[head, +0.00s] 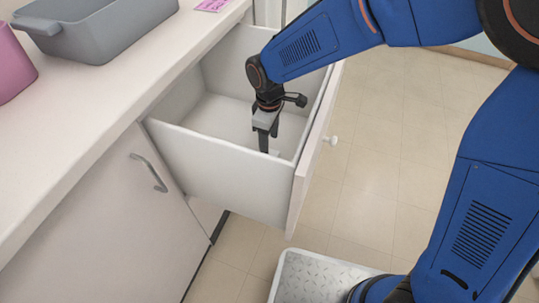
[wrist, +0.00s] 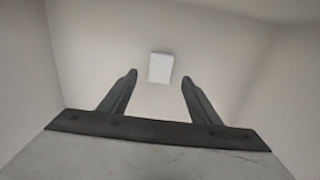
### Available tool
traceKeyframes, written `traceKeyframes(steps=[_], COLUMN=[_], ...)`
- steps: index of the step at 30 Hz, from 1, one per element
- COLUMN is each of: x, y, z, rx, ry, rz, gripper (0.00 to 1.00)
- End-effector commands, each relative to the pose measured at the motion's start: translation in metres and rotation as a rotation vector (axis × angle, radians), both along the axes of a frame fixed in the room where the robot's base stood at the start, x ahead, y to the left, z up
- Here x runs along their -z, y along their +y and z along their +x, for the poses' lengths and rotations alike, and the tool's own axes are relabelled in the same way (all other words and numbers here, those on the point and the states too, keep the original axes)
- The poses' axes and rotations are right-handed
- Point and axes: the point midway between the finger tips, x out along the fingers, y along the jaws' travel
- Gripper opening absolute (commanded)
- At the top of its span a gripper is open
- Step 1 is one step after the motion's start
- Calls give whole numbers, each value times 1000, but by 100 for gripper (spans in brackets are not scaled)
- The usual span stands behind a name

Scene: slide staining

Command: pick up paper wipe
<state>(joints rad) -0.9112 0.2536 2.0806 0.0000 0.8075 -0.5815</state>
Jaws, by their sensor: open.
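The paper wipe (wrist: 160,68) appears as a small white rectangle on the drawer floor in the wrist view. It lies just beyond my fingertips, roughly centred between them and apart from both. My gripper (wrist: 159,74) is open and empty, pointing down into the drawer. In the head view my gripper (head: 265,146) is inside the open drawer (head: 222,165), near its front panel. A small pale patch, perhaps the edge of the wipe, shows beside the fingertips there; most of it is hidden.
The drawer walls stand close around my gripper, and the front panel with a round white knob (head: 331,140) is to the right. A grey basin (head: 95,32), a pink container (head: 12,65) and a pink card (head: 213,5) are on the white counter (head: 75,130).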

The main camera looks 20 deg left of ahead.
Motion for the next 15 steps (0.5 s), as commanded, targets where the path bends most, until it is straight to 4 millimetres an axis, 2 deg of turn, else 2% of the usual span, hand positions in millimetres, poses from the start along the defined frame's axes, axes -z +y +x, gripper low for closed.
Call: traceKeyframes(steps=[5,12,15], x=[12,44,52], y=[-1,-1,-1], z=[-1,-1,-1], rx=[0,0,0], ry=[1,1,1], rz=[-2,-2,-2], gripper=[57,57,57])
